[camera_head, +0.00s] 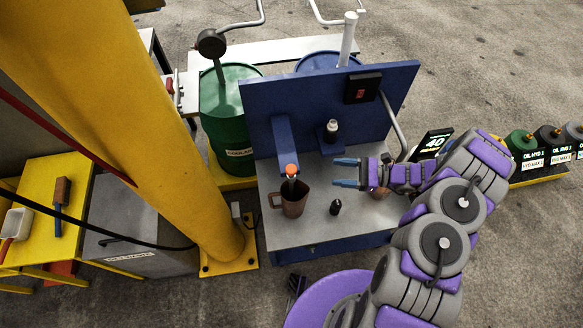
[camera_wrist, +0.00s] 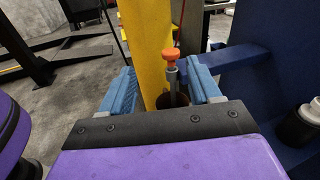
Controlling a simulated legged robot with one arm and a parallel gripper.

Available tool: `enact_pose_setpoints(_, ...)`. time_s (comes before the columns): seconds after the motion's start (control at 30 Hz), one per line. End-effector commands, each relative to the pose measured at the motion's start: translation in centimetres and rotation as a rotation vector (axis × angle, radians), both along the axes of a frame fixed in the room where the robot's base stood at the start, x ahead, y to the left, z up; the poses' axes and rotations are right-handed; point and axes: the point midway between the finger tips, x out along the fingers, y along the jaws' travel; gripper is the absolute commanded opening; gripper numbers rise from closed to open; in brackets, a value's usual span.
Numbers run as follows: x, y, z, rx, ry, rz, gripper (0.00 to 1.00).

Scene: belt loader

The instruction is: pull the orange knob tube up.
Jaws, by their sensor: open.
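The orange knob (camera_head: 291,170) tops a thin grey tube (camera_head: 291,184) that stands upright at the end of a blue arm on the blue panel. A brown jug (camera_head: 293,204) sits below it on the grey bench top. My gripper (camera_head: 346,172) is open and empty, to the right of the knob and apart from it, fingers pointing left. In the wrist view the orange knob (camera_wrist: 169,54) and its tube (camera_wrist: 171,76) appear ahead, between the two blue fingers (camera_wrist: 160,88). The jug is mostly hidden there behind my gripper.
A yellow post (camera_head: 150,130) stands left of the bench. A small black bottle (camera_head: 336,207) stands on the bench (camera_head: 318,225). A green drum (camera_head: 225,115) is behind left.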

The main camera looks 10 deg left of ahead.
Motion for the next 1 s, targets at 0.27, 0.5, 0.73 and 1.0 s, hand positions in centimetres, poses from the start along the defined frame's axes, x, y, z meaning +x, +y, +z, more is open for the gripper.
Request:
enact_pose_setpoints(0.27,0.4,-1.3,-4.3,0.025,0.073,-0.095,0.63)
enact_pose_setpoints(0.5,0.4,0.5,-4.4,0.031,0.078,-0.098,0.63)
enact_pose_setpoints(0.73,0.3,4.9,-4.5,0.027,0.076,-0.095,0.63)
enact_pose_setpoints(1.0,0.2,10.3,-4.4,0.029,0.076,-0.094,0.63)
